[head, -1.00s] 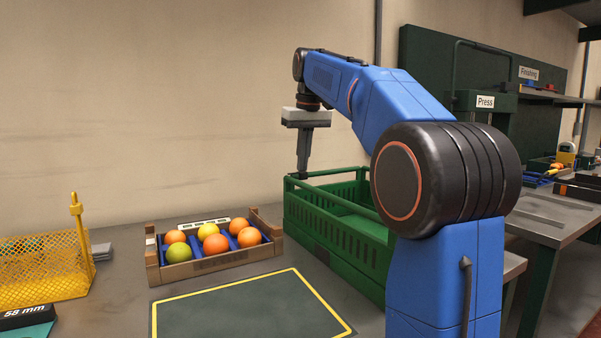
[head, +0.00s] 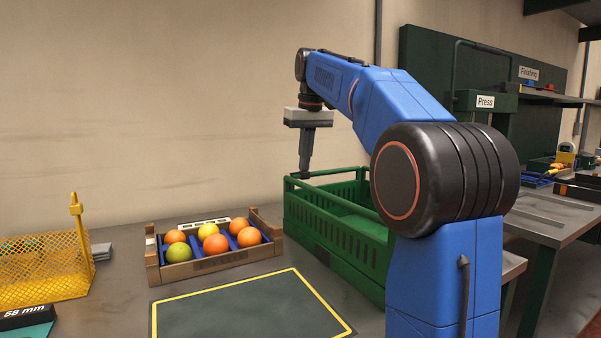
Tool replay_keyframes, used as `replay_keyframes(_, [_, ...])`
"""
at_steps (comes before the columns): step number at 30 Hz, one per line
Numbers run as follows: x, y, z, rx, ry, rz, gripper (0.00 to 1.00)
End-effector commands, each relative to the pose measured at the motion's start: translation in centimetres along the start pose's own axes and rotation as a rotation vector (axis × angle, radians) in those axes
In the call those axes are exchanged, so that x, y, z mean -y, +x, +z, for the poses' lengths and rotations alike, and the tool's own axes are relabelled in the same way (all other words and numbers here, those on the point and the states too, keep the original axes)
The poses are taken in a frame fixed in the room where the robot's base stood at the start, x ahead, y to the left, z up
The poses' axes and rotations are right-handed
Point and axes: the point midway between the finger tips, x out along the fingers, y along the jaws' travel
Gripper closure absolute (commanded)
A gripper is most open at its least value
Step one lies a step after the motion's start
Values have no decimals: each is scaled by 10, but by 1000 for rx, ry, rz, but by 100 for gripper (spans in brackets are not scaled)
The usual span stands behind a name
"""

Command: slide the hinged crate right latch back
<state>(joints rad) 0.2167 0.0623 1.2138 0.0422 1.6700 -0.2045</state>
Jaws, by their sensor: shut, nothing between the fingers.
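The green hinged crate (head: 345,240) stands on the bench right of the middle, partly hidden behind my arm. I see its left wall, front wall and back rim. My gripper (head: 304,176) points down at the crate's back left corner, its tip at about rim height. Its fingers are shut with nothing between them. Whether the fingertips touch the crate I cannot tell. I cannot make out the right latch; the right side of the crate is hidden by my arm.
A yellow mesh basket (head: 45,268) is at the far left. A dark mat with a yellow border (head: 240,310) lies clear in front. A side table (head: 555,215) is at the right.

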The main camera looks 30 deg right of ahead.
Motion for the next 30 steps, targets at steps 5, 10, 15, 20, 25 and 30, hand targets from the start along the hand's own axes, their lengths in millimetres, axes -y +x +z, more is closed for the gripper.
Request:
replay_keyframes(5, [-1,2,0,5,0,-1,100])
replay_keyframes(10, [-3,2,0,4,1,-1,100])
replay_keyframes(15, [-5,1,-1,4,1,-1,100])
replay_keyframes(20, [-7,1,-1,3,0,-1,100])
replay_keyframes(25, [-7,0,-1,2,0,-1,100])
replay_keyframes(30, [-7,0,-1,2,0,0,100])
